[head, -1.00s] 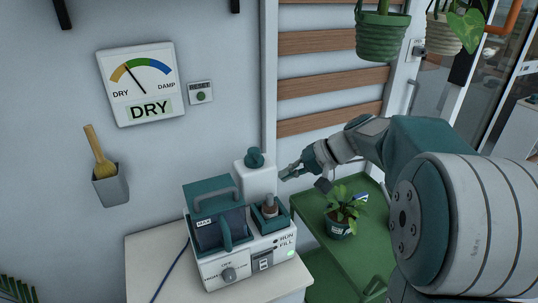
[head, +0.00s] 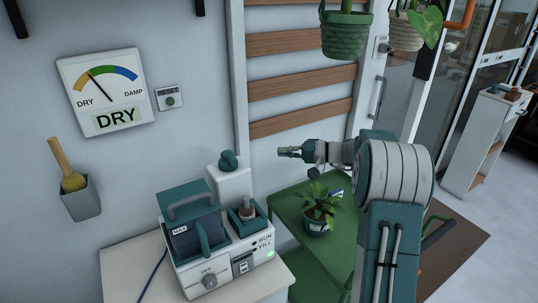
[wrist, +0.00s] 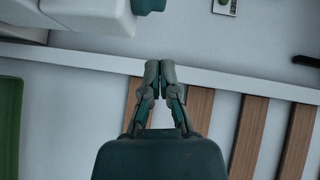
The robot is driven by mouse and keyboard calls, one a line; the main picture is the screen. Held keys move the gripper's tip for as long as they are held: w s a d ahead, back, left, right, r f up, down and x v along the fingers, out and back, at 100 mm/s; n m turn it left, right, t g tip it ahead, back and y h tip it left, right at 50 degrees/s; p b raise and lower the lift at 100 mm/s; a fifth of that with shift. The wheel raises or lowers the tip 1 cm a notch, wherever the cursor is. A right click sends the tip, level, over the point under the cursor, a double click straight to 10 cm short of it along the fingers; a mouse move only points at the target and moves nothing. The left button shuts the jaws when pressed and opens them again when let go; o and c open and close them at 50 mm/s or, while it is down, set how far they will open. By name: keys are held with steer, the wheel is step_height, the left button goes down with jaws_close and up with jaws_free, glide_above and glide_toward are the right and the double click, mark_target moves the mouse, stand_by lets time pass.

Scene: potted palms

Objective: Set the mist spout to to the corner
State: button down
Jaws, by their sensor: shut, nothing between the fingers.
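The white and teal mist machine (head: 222,262) stands on a pale cabinet top. A teal curved piece, which looks like the mist spout (head: 228,160), sits on its white tank (head: 229,183). I cannot tell exactly which way it points. A short brown-and-grey stub (head: 247,209) stands in a teal socket in front of the tank. My gripper (head: 281,151) is right of the teal piece, apart from it, pointing left. In the wrist view my gripper (wrist: 160,68) has its fingertips together with nothing between them; the tank's edge and a bit of teal show at the top.
A potted plant (head: 318,212) stands on a green cart (head: 335,245) right of the machine. Hanging pots (head: 346,34) are above. A gauge (head: 103,90) reading DRY and a RESET button (head: 170,100) are on the wall. Wooden slats (head: 300,83) lie behind my gripper.

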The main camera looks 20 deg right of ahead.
mark_target(229, 165)
steer(key=x, duration=0.3)
steer(key=s+x, duration=0.1)
steer(key=x, duration=0.3)
steer(key=s+a+x, duration=0.1)
steer(key=x, duration=0.3)
steer(key=shift+f, duration=0.15)
steer(key=shift+s+a+f, duration=0.1)
steer(key=shift+a, duration=0.3)
steer(key=shift+s+a+m+t+h, duration=0.15)
steer(key=shift+s+m+t+h, duration=0.05)
steer(key=shift+m+t+h, duration=0.35)
steer(key=shift+s+a+m+t+h, duration=0.15)
steer(key=shift+m+t+h, duration=0.25)
steer(key=shift+t, duration=0.25)
steer(key=a+m+t+h, duration=0.1)
steer(key=s+m+t+h, duration=0.1)
steer(key=shift+a+m+h, duration=0.35)
steer(key=shift+s+a, duration=0.1)
steer(key=shift+a, duration=1.2)
steer(key=shift+w+a, duration=0.2)
steer(key=shift+a, duration=0.4)
steer(key=shift+w+a, duration=0.2)
steer(key=shift+a, duration=0.4)
steer(key=shift+w+a, duration=0.1)
steer(key=shift+a, duration=0.05)
